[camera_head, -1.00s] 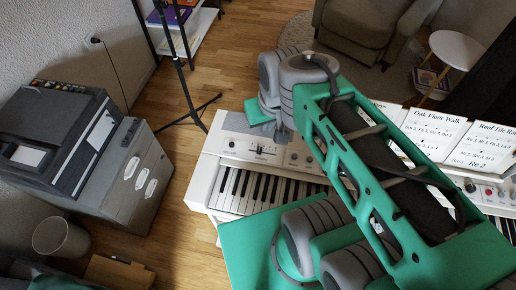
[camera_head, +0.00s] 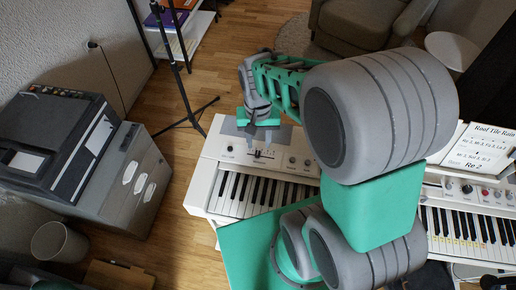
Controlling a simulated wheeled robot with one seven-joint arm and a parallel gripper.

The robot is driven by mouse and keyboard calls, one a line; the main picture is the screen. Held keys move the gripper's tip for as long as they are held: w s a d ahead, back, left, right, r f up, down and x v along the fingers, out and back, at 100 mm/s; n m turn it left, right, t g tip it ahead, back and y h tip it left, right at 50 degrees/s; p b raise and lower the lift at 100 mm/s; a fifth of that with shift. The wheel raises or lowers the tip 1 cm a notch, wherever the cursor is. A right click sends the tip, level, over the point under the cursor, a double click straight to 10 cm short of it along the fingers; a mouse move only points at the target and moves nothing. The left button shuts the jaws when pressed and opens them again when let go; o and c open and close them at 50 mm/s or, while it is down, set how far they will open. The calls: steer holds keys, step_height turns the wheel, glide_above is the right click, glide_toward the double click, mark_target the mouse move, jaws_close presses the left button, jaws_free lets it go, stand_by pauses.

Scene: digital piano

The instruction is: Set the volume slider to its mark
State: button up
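The white digital piano (camera_head: 207,178) stands in the middle, its left end and control panel in view. The volume slider (camera_head: 258,154) is a small dark piece on a slot in that panel. My gripper (camera_head: 259,138) points down over the panel, just behind the slider in the picture. Its two dark fingers show apart with a gap between them, and nothing is seen held. I cannot tell whether the fingertips touch the panel. The slider's mark is too small to make out.
Knobs (camera_head: 292,160) sit to the right of the slider, and black and white keys (camera_head: 262,192) lie in front. My arm hides the piano's middle. A music sheet (camera_head: 480,152) stands at the right. A black stand (camera_head: 186,85) and a grey printer cabinet (camera_head: 130,180) are at the left.

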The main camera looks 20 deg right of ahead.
mark_target(258, 153)
steer(key=shift+w+r+m, duration=0.2)
steer(key=shift+m, duration=0.4)
steer(key=shift+w+r+m, duration=0.15)
steer(key=shift+m, duration=0.45)
steer(key=shift+f, duration=0.3)
step_height(258, 153, down, 7)
steer(key=shift+f, duration=0.1)
steer(key=shift+c, duration=0.4)
jaws_close()
